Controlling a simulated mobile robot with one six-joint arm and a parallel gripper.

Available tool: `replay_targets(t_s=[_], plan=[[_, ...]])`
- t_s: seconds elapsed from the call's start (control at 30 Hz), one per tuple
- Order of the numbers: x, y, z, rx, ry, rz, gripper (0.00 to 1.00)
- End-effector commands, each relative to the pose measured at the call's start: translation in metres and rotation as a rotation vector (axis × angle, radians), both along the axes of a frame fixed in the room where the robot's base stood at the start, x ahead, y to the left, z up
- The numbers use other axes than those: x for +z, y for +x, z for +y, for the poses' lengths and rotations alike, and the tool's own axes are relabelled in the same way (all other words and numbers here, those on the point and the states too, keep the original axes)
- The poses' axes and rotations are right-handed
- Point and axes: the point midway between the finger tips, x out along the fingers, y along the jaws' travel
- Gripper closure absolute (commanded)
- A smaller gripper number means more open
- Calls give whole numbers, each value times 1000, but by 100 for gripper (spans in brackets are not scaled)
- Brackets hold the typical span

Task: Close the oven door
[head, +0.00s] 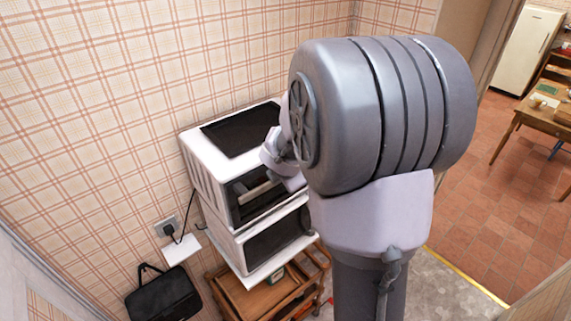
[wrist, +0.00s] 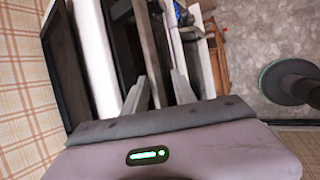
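A white oven (head: 205,183) with a dark top panel (head: 240,131) stands against the plaid wall, stacked on a second white unit with a dark front window (head: 280,236). A pale bar (head: 258,190) crosses the upper oven's dark front. My arm hides the right part of both fronts, so I cannot tell how far the oven door stands open. My gripper (wrist: 159,92) is at the upper oven's front, its two fingers apart. In the wrist view a grey-brown bar (wrist: 152,50) runs up beyond the gap between them. I cannot tell whether the fingers touch it.
The stack stands on a wooden cart (head: 262,298). A black bag (head: 163,296) lies at lower left, below a wall socket with a plug (head: 168,229). At right, a wooden table (head: 545,115) and a white fridge (head: 527,48) stand beyond open tiled floor (head: 480,180).

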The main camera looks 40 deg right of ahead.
Motion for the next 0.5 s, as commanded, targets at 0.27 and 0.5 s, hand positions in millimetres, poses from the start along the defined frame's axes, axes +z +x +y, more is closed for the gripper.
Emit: replay_targets(t_s=[0.27,0.5], plan=[[66,-35,26,1,0,-3,68],[99,-57,42,1,0,-2,68]])
